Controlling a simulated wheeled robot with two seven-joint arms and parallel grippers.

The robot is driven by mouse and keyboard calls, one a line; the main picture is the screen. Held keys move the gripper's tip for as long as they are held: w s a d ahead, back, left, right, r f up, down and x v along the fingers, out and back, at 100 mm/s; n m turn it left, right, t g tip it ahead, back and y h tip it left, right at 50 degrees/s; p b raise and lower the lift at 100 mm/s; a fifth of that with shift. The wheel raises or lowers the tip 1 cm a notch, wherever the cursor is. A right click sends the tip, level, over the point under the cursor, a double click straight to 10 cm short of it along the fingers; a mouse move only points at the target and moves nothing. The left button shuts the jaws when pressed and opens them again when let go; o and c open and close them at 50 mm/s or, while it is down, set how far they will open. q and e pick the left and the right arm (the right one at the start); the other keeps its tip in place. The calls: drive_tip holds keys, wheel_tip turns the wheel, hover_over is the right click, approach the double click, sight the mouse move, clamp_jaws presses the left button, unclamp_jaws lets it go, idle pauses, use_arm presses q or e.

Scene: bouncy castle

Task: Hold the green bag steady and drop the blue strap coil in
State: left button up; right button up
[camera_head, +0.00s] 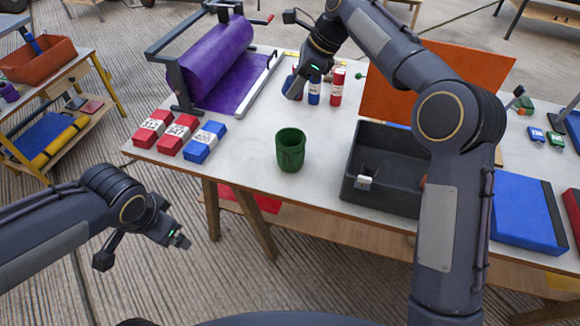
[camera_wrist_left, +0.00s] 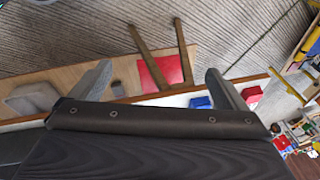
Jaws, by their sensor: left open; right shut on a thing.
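The green bag (camera_head: 290,149) looks like an open-topped green cup and stands upright near the table's front edge. My right gripper (camera_head: 303,88) is over the far part of the table, shut around a small blue roll with a white label, which I take as the blue strap coil (camera_head: 314,91). The fingers partly hide where they touch it. It is behind the green bag, apart from it. My left gripper (camera_head: 178,238) is open and empty, in front of the table, left of and below the bag. Its spread fingers (camera_wrist_left: 160,85) show in the left wrist view.
Red and blue labelled blocks (camera_head: 178,135) lie left of the bag. A purple roll on a frame (camera_head: 214,60) stands behind them. A dark grey bin (camera_head: 385,205) is to the right. A red bottle (camera_head: 336,88) stands beside my right gripper. Table around the bag is clear.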

use_arm(q)
drive_tip(key=w+f+m+t+y, duration=0.2)
drive_tip(key=w+m+y, duration=0.2)
drive_tip(key=w+m, duration=0.35)
use_arm(e)
drive_tip(key=shift+d, duration=0.1)
use_arm(q)
drive_tip(key=m+t+h, duration=0.5)
drive_tip(key=m+t, duration=0.4)
drive_tip(key=m, duration=1.4)
approach(291, 152)
wheel_tip(291, 152, down, 3)
drive_tip(key=w, duration=0.2)
drive_tip(key=shift+w+f, duration=0.15)
drive_tip(key=shift+w, duration=0.2)
drive_tip(key=x, duration=1.1)
drive_tip(key=shift+w+f, duration=0.15)
drive_tip(key=shift+f, duration=0.15)
